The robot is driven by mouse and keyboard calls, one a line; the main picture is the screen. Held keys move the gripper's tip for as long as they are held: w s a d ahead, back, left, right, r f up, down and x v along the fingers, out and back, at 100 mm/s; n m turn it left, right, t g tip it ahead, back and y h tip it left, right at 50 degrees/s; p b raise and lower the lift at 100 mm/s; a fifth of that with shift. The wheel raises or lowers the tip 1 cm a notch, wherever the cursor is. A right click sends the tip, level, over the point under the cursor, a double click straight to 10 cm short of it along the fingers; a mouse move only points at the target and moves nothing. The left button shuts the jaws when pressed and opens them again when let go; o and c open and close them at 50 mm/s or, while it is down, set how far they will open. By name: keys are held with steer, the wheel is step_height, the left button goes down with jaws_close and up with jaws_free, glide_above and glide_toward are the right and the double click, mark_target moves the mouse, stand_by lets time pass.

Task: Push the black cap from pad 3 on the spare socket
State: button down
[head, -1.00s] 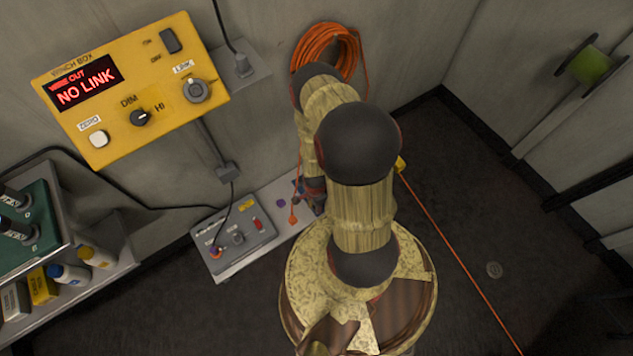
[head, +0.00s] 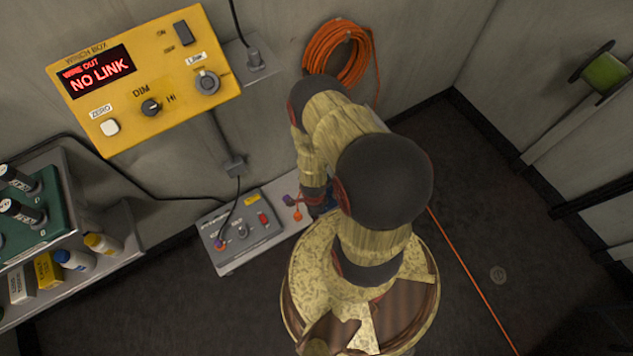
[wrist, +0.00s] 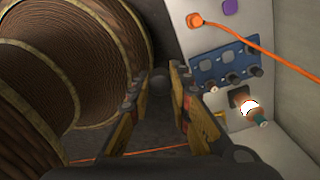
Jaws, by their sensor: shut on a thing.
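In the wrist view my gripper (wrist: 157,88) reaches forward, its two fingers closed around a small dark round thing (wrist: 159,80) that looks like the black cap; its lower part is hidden. A blue plate (wrist: 218,66) with grey square faces and several dark knobs is to the right of the fingers, on a pale panel. I cannot tell which part is the spare socket, and no pad 3 marking is readable. In the head view my arm hides most of the gripper.
A large cable drum (wrist: 50,60) fills the left of the wrist view. An orange cord runs from an orange plug (wrist: 195,20) across the panel. In the head view a yellow winch box (head: 150,75) reads NO LINK.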

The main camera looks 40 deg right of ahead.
steer(key=shift+a+r, duration=0.1)
steer(key=shift+a, duration=0.15)
steer(key=s+a+n, duration=0.2)
steer(key=a+n, duration=0.8)
steer(key=a, duration=0.2)
steer(key=w+a+f+n, duration=0.2)
steer(key=w+a+f, duration=0.1)
steer(key=w, duration=0.4)
steer(key=w+a+f+n, duration=0.2)
steer(key=w+a+f, duration=0.1)
steer(key=w, duration=0.5)
steer(key=w+a+f+n, duration=0.2)
steer(key=w+a+f, duration=0.2)
steer(key=w, duration=0.4)
steer(key=shift+w+a, duration=0.25)
steer(key=shift+a, duration=0.45)
steer(key=shift+f, duration=2.65)
steer(key=shift+b, duration=0.65)
